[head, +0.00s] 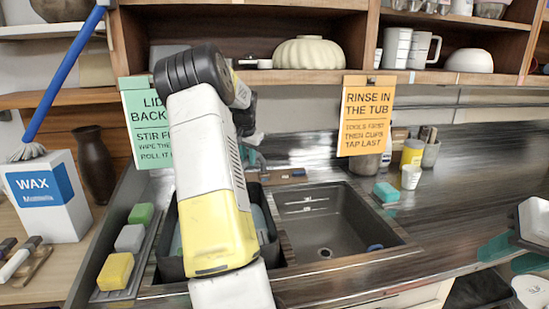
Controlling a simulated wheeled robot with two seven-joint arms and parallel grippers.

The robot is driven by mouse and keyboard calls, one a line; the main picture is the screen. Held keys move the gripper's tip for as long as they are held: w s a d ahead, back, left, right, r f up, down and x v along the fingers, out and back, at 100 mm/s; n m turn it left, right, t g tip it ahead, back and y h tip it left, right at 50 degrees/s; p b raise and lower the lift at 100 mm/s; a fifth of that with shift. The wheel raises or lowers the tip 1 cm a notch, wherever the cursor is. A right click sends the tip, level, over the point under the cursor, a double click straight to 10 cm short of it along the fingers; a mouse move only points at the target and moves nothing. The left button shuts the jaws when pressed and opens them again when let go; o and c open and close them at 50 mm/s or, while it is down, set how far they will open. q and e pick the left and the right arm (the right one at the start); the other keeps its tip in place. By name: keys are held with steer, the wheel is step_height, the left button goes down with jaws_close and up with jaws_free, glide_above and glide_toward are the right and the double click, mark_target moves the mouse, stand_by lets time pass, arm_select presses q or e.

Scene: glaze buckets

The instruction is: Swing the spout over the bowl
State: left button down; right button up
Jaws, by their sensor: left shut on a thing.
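The sink (322,222) is set in the counter, with its open right bowl empty except for a drain and a small blue item at its right edge. A dark tub (172,262) fills the left side and is mostly behind my left arm. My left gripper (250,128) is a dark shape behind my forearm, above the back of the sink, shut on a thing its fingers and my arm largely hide. A grey piece (256,141) just below it looks like part of the faucet spout; its direction is unclear.
Yellow, grey and green sponges (115,271) lie on a strip left of the tub. A teal sponge (386,192), a white cup (411,177) and a yellow container (412,152) stand right of the sink. An orange sign (366,115) hangs above. The right counter is mostly clear.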

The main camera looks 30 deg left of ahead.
arm_select(q)
steer(key=shift+d, duration=0.15)
stand_by(0.7)
steer(key=w+d+n+g+y, duration=0.2)
steer(key=w+d+n+g, duration=0.2)
steer(key=w+d+n, duration=0.4)
steer(key=shift+w+d+n+g+y, duration=0.3)
steer(key=shift+d+n, duration=1)
steer(key=shift+n, duration=0.9)
steer(key=c, duration=1.3)
jaws_free()
steer(key=shift+o, duration=0.2)
